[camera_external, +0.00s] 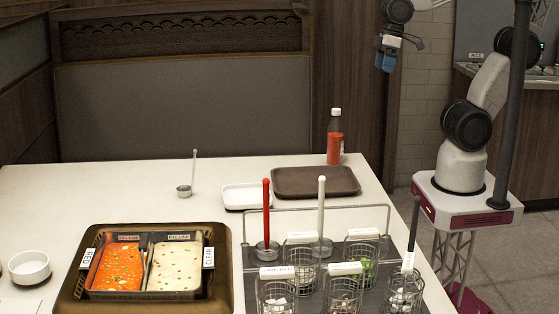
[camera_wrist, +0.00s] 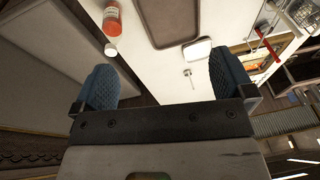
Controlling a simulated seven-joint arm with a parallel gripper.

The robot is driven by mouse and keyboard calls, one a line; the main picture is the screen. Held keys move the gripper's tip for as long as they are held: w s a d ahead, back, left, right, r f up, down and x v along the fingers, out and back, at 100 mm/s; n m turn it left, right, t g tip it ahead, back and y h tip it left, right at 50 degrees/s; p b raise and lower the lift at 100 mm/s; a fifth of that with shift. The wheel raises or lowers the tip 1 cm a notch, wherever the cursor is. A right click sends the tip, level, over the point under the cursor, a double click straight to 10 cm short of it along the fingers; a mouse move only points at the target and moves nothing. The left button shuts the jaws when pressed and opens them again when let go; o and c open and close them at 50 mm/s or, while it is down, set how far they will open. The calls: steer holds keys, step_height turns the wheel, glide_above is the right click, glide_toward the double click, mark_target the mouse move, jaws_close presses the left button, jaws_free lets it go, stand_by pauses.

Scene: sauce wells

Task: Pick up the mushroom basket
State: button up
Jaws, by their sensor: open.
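Several wire baskets with white labels stand in a rack (camera_external: 384,217) at the front right of the table in the external view. The front middle basket (camera_external: 343,300) holds pale and brownish pieces that may be mushrooms, but its label is too small to read. The front left basket (camera_external: 276,297) holds white pieces, the front right basket (camera_external: 404,292) pale and dark pieces, and the back right basket (camera_external: 363,256) green pieces. My gripper (camera_external: 387,54) is high beyond the table's far right, away from the baskets. In the wrist view its blue fingers (camera_wrist: 165,85) are wide apart and empty.
A split pot (camera_external: 146,290) of red and pale soup sits left of the rack. Long red, white and dark handles rise from the rack. A brown tray (camera_external: 315,181), a white dish (camera_external: 246,196), a red sauce bottle (camera_external: 335,140) and a small ladle (camera_external: 185,190) stand farther back.

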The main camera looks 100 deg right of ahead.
steer(key=w+a+f+m+g+y, duration=0.1)
steer(key=w+a+f+m+y, duration=0.15)
steer(key=w+a, duration=0.65)
steer(key=w+a+f+m+g+y, duration=0.1)
steer(key=w+a+m+y, duration=0.3)
steer(key=a, duration=1)
steer(key=w+a+f+m+g+y, duration=0.1)
steer(key=w+a+y, duration=0.1)
steer(key=w+a, duration=0.75)
steer(key=m+y, duration=0.4)
steer(key=m, duration=0.6)
glide_toward(345, 265)
steer(key=a+f, duration=0.2)
steer(key=shift+s+a+f+t, duration=0.1)
steer(key=shift+s+a+t, duration=0.25)
steer(key=shift+a, duration=0.1)
steer(key=shift+x, duration=0.8)
steer(key=shift+a+f, duration=0.2)
steer(key=shift+a, duration=0.3)
